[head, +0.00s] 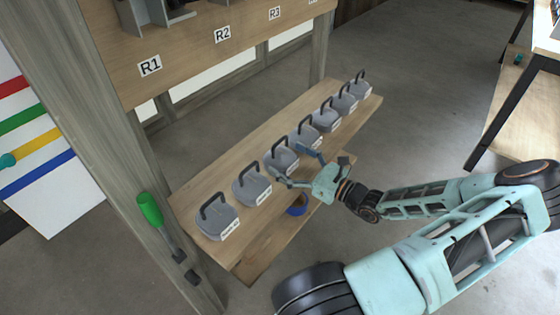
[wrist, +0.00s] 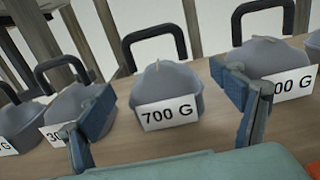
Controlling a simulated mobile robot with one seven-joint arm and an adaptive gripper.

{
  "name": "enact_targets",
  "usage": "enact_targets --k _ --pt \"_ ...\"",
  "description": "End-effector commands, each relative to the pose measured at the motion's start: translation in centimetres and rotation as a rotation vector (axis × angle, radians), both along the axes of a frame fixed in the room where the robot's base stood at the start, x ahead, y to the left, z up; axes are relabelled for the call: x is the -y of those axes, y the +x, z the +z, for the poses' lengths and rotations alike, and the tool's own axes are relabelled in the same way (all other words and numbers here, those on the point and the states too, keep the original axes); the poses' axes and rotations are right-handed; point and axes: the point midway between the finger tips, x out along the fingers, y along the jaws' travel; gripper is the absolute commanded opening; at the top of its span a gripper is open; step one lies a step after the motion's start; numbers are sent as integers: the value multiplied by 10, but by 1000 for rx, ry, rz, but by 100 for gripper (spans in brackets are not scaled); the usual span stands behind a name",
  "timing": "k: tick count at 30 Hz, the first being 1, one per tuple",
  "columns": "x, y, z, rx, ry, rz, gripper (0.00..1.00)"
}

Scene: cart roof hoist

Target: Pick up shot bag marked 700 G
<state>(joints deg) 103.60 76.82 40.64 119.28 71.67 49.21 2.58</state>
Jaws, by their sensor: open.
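The shot bag marked 700 G (wrist: 168,88) is a grey bag with a dark loop handle and a white label, standing upright in the middle of the wrist view. In the head view it appears to be the bag (head: 281,157) in front of my gripper (head: 291,166); its label cannot be read there. My gripper (wrist: 166,98) is open, with one blue-padded finger on each side of the bag in the wrist view. The fingers look short of the bag, and I see no clear contact. The handle rises behind the bag, free of the fingers.
Similar grey bags stand in a row on the wooden shelf (head: 190,203), close on both sides: one (wrist: 70,112) at left, one (wrist: 262,65) at right, labels partly hidden. A blue container (head: 297,209) sits on a lower board. A green-handled tool (head: 150,209) hangs on the post.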

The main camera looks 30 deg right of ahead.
Motion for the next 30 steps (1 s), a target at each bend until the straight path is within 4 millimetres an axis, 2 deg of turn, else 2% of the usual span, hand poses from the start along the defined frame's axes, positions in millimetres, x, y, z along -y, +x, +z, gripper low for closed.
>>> enact_targets --k 3,6,14,30 --pt "-5 18 -3 2 2 1 86" --pt "-8 27 -1 2 1 0 86" --pt "-9 29 0 -1 0 0 86" --pt "-8 29 0 -1 0 -1 27"
